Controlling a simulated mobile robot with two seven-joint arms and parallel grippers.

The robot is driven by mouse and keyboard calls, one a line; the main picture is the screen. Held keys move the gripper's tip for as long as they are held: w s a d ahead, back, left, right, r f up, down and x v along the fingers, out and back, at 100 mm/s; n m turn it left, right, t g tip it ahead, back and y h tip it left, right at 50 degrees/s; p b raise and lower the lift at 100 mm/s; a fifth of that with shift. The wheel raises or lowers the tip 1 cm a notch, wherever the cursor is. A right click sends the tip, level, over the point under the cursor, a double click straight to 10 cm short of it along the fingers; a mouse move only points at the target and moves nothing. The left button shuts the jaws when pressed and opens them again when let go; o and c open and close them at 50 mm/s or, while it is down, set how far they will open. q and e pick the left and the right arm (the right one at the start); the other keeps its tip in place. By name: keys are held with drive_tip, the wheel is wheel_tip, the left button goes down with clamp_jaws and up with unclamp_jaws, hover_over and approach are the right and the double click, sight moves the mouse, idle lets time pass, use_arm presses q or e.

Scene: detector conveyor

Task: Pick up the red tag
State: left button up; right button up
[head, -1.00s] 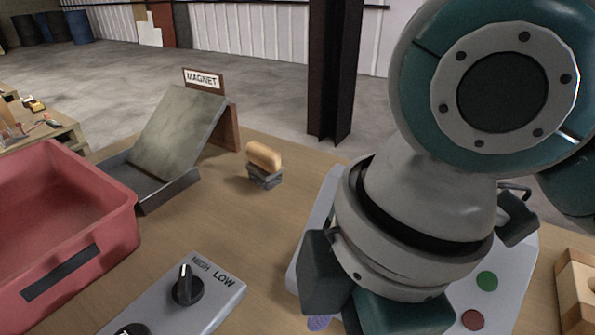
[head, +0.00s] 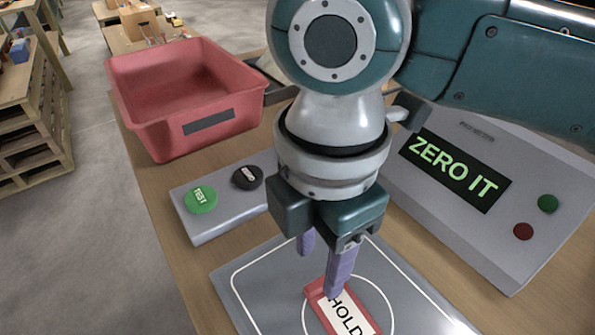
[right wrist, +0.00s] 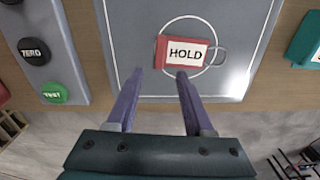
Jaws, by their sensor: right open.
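The red tag (head: 317,299) has a white face reading HOLD and lies flat on a grey plate (head: 240,290) inside a drawn circle. In the right wrist view the whole tag (right wrist: 160,52) shows, with a wire loop at its right end. My right gripper (head: 322,266) is above the plate, its purple fingers pointing down; one finger covers part of the tag. In the right wrist view the open fingers (right wrist: 160,73) are empty, their tips just short of the tag's near edge. My left gripper is not in view.
A grey box with a green TEST button (head: 200,200) and a black ZERO button (right wrist: 33,50) stands left of the plate. A display box (head: 455,170) reading ZERO IT stands at the right. A red bin (head: 190,90) is behind. A teal object (right wrist: 306,40) lies right of the plate.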

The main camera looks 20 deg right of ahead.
sight(318, 284)
wheel_tip(318, 284, down, 5)
drive_tip(key=shift+w+d+f+b, duration=0.1)
drive_tip(key=shift+d+b, duration=0.05)
drive_tip(key=shift+b, duration=0.25)
drive_tip(key=shift+c, duration=0.4)
clamp_jaws()
